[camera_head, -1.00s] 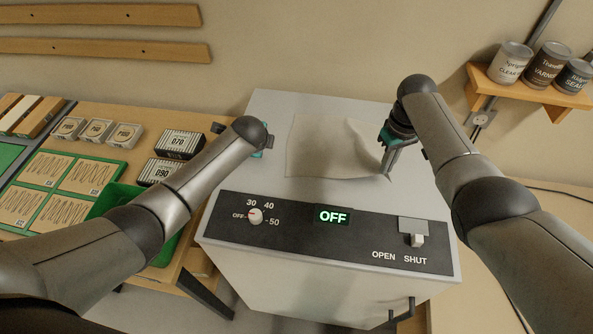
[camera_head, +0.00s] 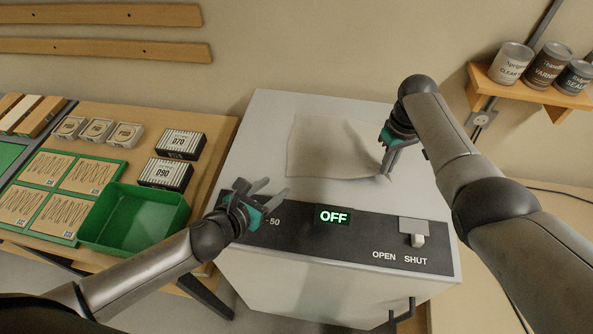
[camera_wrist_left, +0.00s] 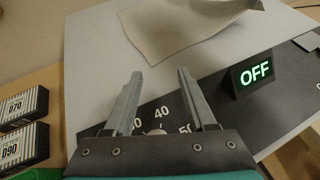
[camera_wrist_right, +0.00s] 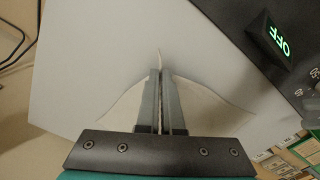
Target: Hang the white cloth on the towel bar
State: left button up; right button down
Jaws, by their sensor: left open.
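The white cloth (camera_head: 322,148) lies mostly flat on top of the grey cabinet (camera_head: 270,115). Its right part is raised in a fold towards my right gripper (camera_head: 387,172). In the right wrist view, that gripper's fingers (camera_wrist_right: 160,72) are shut on a pinched edge of the cloth (camera_wrist_right: 205,105). My left gripper (camera_head: 278,187) is open and empty above the control panel's left part, in front of the cloth and apart from it. The left wrist view shows its spread fingers (camera_wrist_left: 160,75), with the cloth (camera_wrist_left: 185,28) beyond. A dark bar (camera_head: 402,311) sits low on the cabinet front; I cannot tell whether it is the towel bar.
The black panel carries an OFF display (camera_head: 333,216) and an OPEN/SHUT switch (camera_head: 416,240). A green bin (camera_head: 135,218) and boxes (camera_head: 180,144) stand on the left bench. Cans (camera_head: 547,64) stand on a shelf at right. The cabinet top around the cloth is clear.

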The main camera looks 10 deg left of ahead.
aim_at(297, 172)
pick_arm(q)
jog(key=shift+x, duration=4.75)
jog(key=shift+w, duration=0.1)
jog(key=shift+w+f, duration=0.2)
jog(key=shift+s+f, duration=0.25)
jog(key=c, duration=0.8)
grip_shut()
jog(key=shift+a, duration=0.1)
jog(key=shift+w+r, duration=0.1)
jog(key=shift+r, duration=0.35)
jog(key=shift+w+r, duration=0.2)
jog(key=shift+r, duration=2.1)
